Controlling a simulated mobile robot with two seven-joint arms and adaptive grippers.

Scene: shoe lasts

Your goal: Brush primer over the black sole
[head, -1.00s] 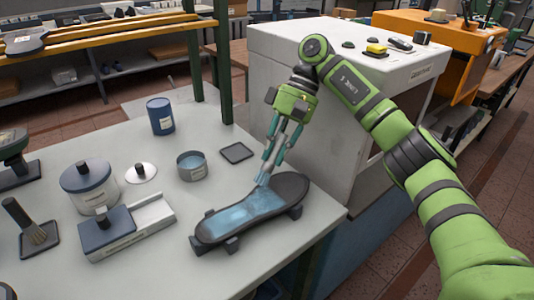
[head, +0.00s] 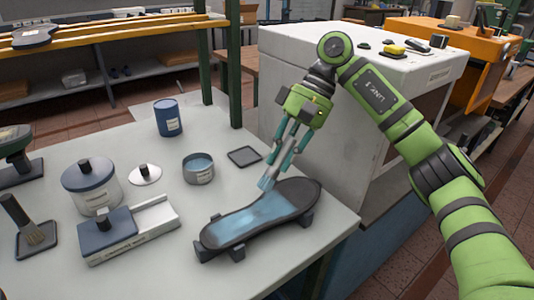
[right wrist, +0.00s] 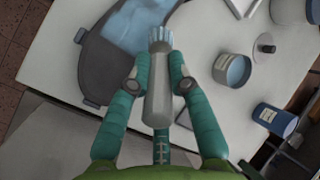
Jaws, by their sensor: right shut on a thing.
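The black sole (head: 297,194) lies bottom up on a dark cradle with small feet. A wet light-blue primer film (head: 255,215) covers much of its middle and near part; its far end is bare black. My right gripper (head: 283,160) is shut on a brush (head: 267,180), bristles down over the sole near the film's far edge. In the right wrist view the grey brush handle (right wrist: 158,100) sits between the teal fingers, and the sole (right wrist: 100,70) is at upper left. I cannot tell whether the bristles touch it. My left gripper is not in view.
An open tin of blue primer (head: 199,175) stands beside the sole, near an empty dark square tray (head: 244,156). A blue can (head: 168,117), a lidded pot (head: 91,190), a grey block fixture (head: 130,228) and another brush (head: 28,222) stand on the table. A white cabinet (head: 330,115) is behind.

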